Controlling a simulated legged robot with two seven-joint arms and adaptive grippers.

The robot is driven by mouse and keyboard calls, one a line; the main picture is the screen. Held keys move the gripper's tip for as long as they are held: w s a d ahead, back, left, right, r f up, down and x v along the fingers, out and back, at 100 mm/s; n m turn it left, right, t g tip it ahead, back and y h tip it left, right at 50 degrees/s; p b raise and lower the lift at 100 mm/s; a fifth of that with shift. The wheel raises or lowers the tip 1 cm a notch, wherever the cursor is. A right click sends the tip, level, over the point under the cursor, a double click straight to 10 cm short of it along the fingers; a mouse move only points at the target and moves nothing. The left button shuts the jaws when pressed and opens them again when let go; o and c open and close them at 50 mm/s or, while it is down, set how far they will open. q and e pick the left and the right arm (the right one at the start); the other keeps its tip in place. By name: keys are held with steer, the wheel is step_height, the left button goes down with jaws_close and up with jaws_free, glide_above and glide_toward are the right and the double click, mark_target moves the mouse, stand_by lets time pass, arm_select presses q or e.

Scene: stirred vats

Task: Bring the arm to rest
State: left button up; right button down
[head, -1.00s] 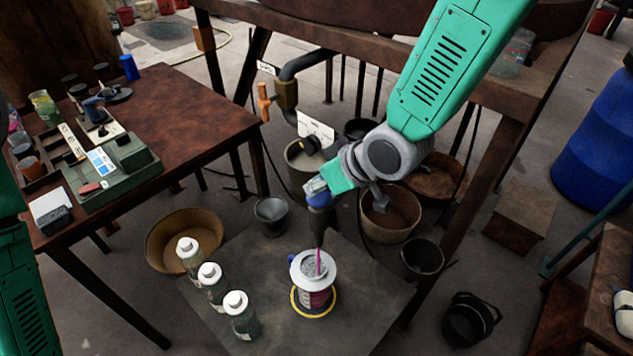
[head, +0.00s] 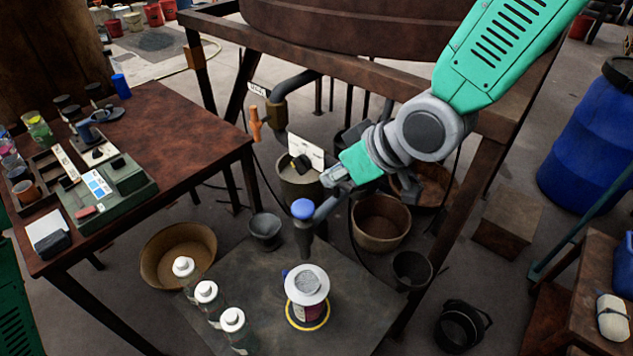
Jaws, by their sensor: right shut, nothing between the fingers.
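My right arm comes in from the upper right. Its gripper (head: 334,177) is shut and empty, above and to the right of a blue knob (head: 303,208) and apart from it. The knob tops a dark upright spout (head: 304,240) on a grey pipe. Below the spout, a white-topped can (head: 307,283) with a yellow ring at its base stands on a dark plate (head: 365,310). My left arm shows only as a green part at the left edge. Its gripper is out of view.
Several white-capped bottles (head: 206,292) stand left of the can. A brown table (head: 190,130) with a green tray is at the left. A rusty frame (head: 480,190) stands behind and right of my right arm. Buckets (head: 381,222) and a blue barrel (head: 590,145) stand on the floor.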

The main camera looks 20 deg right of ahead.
steer(key=shift+s+d+r, duration=0.25)
steer(key=shift+d+r, duration=0.1)
steer(key=shift+r, duration=0.1)
steer(key=shift+f, duration=0.1)
steer(key=s+d+f+m+g+h+b, duration=0.1)
steer(key=s+d+f+m+g+b, duration=0.3)
steer(key=f, duration=0.6)
steer(key=s+d+f+n+t+h+p, duration=0.1)
steer(key=s+f, duration=0.4)
steer(key=f, duration=0.5)
steer(key=s+d+f+m+g+h+b, duration=0.1)
steer(key=s+d+f, duration=0.3)
steer(key=s+f, duration=0.2)
steer(key=s+d+f+m+g+h+b, duration=0.1)
steer(key=s+d+f+h+b, duration=0.1)
steer(key=s+d+f, duration=0.2)
steer(key=s+f, duration=0.3)
steer(key=s, duration=0.2)
steer(key=shift+s+f+m+g, duration=0.2)
steer(key=shift+m+g, duration=0.1)
steer(key=shift+g, duration=0.1)
steer(key=shift+w, duration=0.15)
